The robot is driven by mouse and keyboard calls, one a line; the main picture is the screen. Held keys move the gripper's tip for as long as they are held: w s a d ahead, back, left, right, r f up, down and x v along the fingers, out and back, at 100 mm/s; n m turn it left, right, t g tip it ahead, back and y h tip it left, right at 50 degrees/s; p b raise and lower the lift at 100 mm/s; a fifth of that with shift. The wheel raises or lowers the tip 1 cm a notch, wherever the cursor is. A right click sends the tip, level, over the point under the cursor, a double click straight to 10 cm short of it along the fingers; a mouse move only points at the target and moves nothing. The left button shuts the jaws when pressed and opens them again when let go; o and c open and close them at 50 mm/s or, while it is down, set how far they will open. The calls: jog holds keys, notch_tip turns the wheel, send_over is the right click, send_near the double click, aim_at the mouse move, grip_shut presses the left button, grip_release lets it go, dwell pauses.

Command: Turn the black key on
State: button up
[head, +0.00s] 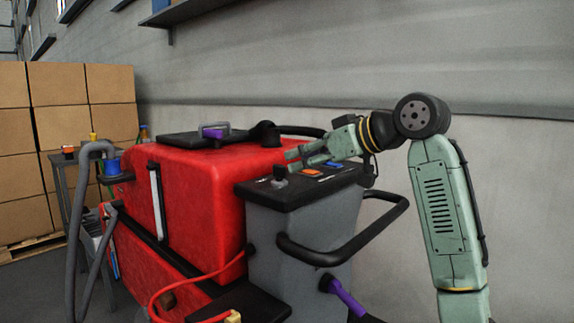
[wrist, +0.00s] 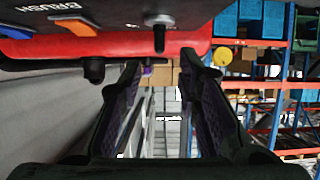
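The black key (wrist: 159,37) stands up from a round silver lock on the dark control panel in the wrist view, where the picture looks upside down. In the head view the key (head: 280,173) is at the panel's left part. My gripper (head: 289,160) is above the panel, with its fingertips close to the key. In the wrist view my gripper (wrist: 165,72) is open, its two fingers apart and nothing between them. The key lines up sideways with the gap between the fingers, and the fingers do not appear to touch it.
An orange switch (head: 309,172) and a blue switch (head: 333,163) are on the panel right of the key. A black handle bar (head: 335,256) loops in front of the grey console (head: 290,225). The red tank (head: 205,190) stands left. Cardboard boxes (head: 60,110) are stacked farther left.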

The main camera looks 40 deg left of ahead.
aim_at(279, 166)
jog(key=x, duration=0.8)
jog(key=shift+w+p, duration=0.1)
jog(key=shift+p, duration=0.3)
jog(key=shift+d, duration=0.1)
grip_shut()
